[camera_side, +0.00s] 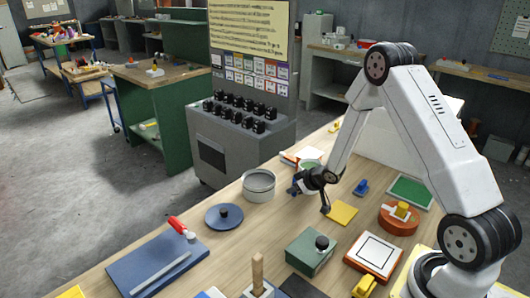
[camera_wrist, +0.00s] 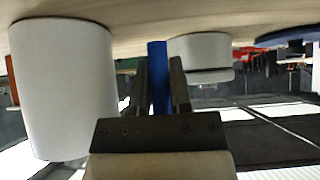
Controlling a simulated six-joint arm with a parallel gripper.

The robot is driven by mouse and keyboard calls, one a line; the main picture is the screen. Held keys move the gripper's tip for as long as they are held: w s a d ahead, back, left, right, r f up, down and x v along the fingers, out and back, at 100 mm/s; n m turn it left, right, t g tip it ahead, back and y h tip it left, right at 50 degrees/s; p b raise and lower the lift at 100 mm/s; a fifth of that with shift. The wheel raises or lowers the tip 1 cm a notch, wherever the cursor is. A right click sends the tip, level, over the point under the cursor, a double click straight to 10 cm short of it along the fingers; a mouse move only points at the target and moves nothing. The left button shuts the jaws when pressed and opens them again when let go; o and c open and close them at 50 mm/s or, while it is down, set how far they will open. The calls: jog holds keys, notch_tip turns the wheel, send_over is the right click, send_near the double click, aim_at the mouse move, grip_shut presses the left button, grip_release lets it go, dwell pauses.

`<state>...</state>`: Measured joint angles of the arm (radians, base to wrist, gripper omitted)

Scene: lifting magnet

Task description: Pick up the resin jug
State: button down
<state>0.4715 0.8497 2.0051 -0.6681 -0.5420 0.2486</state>
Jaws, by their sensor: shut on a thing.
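My gripper (camera_side: 308,187) is low over the back of the bench. In the wrist view its two dark fingers (camera_wrist: 162,85) are shut on a narrow blue upright piece (camera_wrist: 158,75). A bit of blue (camera_side: 293,190) shows at the fingertips in the side view. A large white cylinder (camera_wrist: 63,90), likely the resin jug, stands close on the left in the wrist view. I cannot tell whether the blue piece is joined to it as a handle. In the side view a round green-topped thing (camera_side: 309,163) shows behind my gripper, partly hidden by it.
A white open can (camera_side: 258,185), also in the wrist view (camera_wrist: 200,50), stands beside my gripper. A blue round lid (camera_side: 224,216) lies to its left. A yellow square (camera_side: 342,213), a green box (camera_side: 311,251) and an orange round thing (camera_side: 398,219) lie nearer my base.

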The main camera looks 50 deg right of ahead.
jog(key=shift+r, duration=0.2)
jog(key=shift+w+r, duration=0.1)
jog(key=shift+r, duration=0.6)
jog(key=a+v, duration=0.2)
jog(key=v, duration=0.6)
jog(key=s+a+f+v, duration=0.1)
jog(key=a+v, duration=0.1)
jog(key=v, duration=0.7)
jog(key=shift+s, duration=0.25)
jog(key=shift+r, duration=0.15)
jog(key=shift+w, duration=0.1)
